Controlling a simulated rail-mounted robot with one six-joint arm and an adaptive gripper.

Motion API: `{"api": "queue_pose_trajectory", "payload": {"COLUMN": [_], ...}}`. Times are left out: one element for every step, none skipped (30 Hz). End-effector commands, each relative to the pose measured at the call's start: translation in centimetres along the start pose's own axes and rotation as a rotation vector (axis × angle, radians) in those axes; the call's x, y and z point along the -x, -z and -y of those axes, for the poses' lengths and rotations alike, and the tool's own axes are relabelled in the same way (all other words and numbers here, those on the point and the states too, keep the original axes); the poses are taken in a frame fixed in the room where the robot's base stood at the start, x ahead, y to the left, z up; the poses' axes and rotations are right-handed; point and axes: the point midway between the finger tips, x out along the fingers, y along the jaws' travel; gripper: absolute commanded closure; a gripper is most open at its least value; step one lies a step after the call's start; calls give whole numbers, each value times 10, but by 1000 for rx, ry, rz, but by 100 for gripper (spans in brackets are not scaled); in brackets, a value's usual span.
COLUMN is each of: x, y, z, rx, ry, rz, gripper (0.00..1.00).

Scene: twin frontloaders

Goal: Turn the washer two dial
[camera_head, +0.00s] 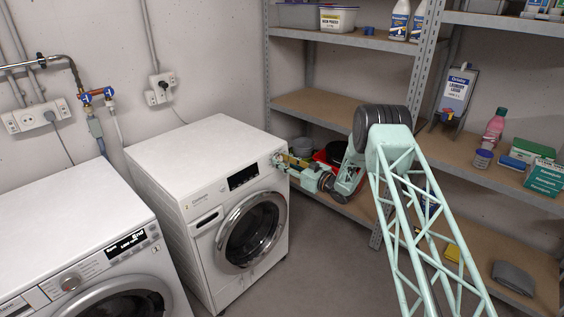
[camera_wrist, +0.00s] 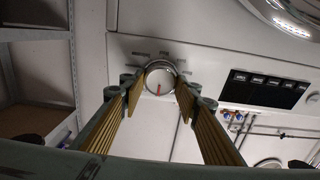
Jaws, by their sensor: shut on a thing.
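The dial (camera_wrist: 156,82) is a round white knob with a silver rim and a red mark on the front panel of the white washer (camera_head: 205,165), the farther of two. My gripper (camera_wrist: 160,80) is shut on the dial, one ribbed yellow finger on each side. In the head view my gripper (camera_head: 283,160) reaches the washer's upper right front corner from the right, and the dial is largely hidden there.
A second white washer (camera_head: 75,225) stands at the near left with its own silver dial (camera_head: 70,282). Metal shelving (camera_head: 330,110) with bottles and boxes stands close behind my arm. A dark display (camera_wrist: 265,90) sits beside the dial, and the round door (camera_head: 250,230) is below.

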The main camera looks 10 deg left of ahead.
Motion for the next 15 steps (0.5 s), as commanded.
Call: {"api": "queue_pose_trajectory", "payload": {"x": [0, 0, 0, 0, 0, 0, 0, 0, 0, 0, 0, 0, 0, 0, 0], "y": [0, 0, 0, 0, 0, 0, -1, -1, -1, -1, -1, -2, -2, -2, -2], "z": [0, 0, 0, 0, 0, 0, 0, 0, 0, 0, 0, 0, 0, 0, 0], "rx": [1, 2, 4, 7, 11, 18, 24, 31, 43, 55, 67, 84, 100, 115, 139], "ry": [0, 1, 1, 1, 2, 3, 4, 6, 8, 10, 12, 16, 18, 21, 24], "rz": [0, 0, 0, 0, 0, 0, 0, 0, 0, 0, 0, 0, 0, 0, 0], "gripper": [81, 81, 81, 81, 81, 81, 81, 81, 81, 81, 81, 81, 81, 81, 81]}}
